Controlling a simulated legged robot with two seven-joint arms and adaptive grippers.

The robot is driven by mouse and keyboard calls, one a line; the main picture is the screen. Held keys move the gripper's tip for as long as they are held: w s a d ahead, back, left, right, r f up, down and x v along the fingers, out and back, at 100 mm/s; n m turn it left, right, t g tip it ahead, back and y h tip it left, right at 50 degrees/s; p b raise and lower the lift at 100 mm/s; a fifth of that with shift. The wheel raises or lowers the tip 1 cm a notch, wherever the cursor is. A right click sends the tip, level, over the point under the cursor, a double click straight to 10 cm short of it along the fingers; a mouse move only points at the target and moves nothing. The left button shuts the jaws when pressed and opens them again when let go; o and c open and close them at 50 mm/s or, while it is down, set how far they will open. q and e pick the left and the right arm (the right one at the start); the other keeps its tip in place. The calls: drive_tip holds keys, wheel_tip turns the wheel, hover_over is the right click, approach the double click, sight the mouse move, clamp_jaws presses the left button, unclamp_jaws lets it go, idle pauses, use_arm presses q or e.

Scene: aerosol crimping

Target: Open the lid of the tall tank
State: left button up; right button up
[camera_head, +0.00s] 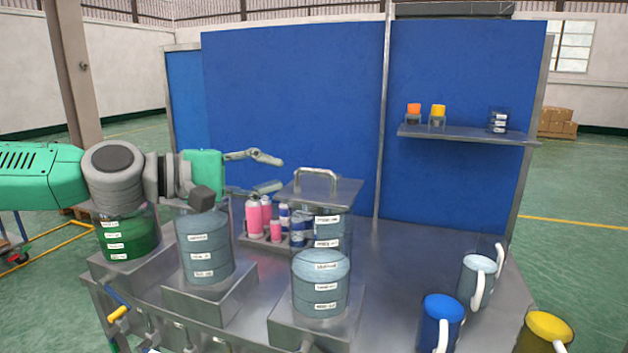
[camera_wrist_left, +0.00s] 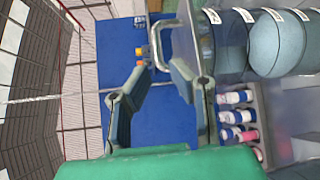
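The tall tank (camera_head: 332,226) stands behind a shorter blue-grey tank at the middle of the bench. Its flat metal lid (camera_head: 345,193) lies on top, with a raised bar handle (camera_head: 316,171). In the left wrist view the lid (camera_wrist_left: 200,38) appears edge-on, with the handle (camera_wrist_left: 154,48) just beyond the fingertips. My left gripper (camera_head: 281,174) is open and empty, to the left of the lid at about handle height. The left wrist view shows its two fingers (camera_wrist_left: 161,69) apart, with a gap around the handle's line. Contact is not visible. My right gripper is not in view.
Shorter tanks stand along the front: green (camera_head: 130,240), blue-grey (camera_head: 206,258) and another (camera_head: 320,285). A tray of pink and blue cans (camera_head: 266,218) lies below my left gripper. Blue (camera_head: 440,322), yellow (camera_head: 545,335) and pale (camera_head: 478,282) jugs stand right. The bench's right middle is clear.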

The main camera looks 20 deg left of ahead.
sight(308, 173)
use_arm(q)
drive_tip(key=x, duration=0.7)
drive_tip(key=shift+w+d+b, duration=0.25)
drive_tip(key=shift+d+b, duration=0.05)
drive_tip(key=shift+d, duration=0.05)
drive_tip(key=shift+c, duration=0.5)
clamp_jaws()
